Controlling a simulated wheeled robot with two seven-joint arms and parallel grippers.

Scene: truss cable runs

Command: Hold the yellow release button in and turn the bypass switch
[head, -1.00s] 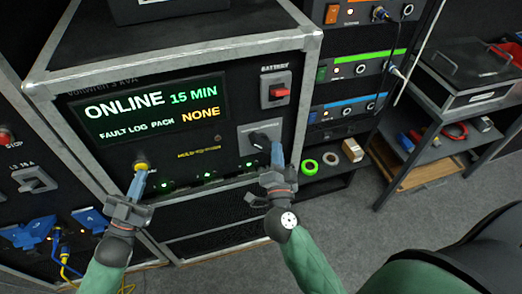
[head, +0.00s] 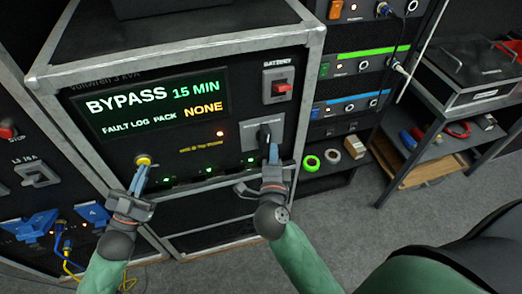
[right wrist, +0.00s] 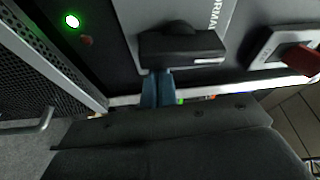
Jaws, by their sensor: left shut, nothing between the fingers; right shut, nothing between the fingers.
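The yellow release button (head: 143,160) is at the lower left of the unit's front panel. My left gripper (head: 138,180) is shut and empty, with its fingertips against or just below the button, partly covering it. The black bypass switch (head: 265,134) sits on a grey plate at the panel's lower right; its knob now points downward. My right gripper (head: 273,155) is shut and empty, with its tips at the knob's lower end. In the right wrist view the tips meet the edge of the black knob (right wrist: 182,45). The display (head: 150,100) reads BYPASS, 15 MIN, NONE.
A red battery switch (head: 281,88) is above the bypass switch. A red light (head: 220,133) glows on the panel, with green lights along its lower edge. Blue plugs with cables (head: 92,214) are at lower left. Tape rolls lie on the shelf at right.

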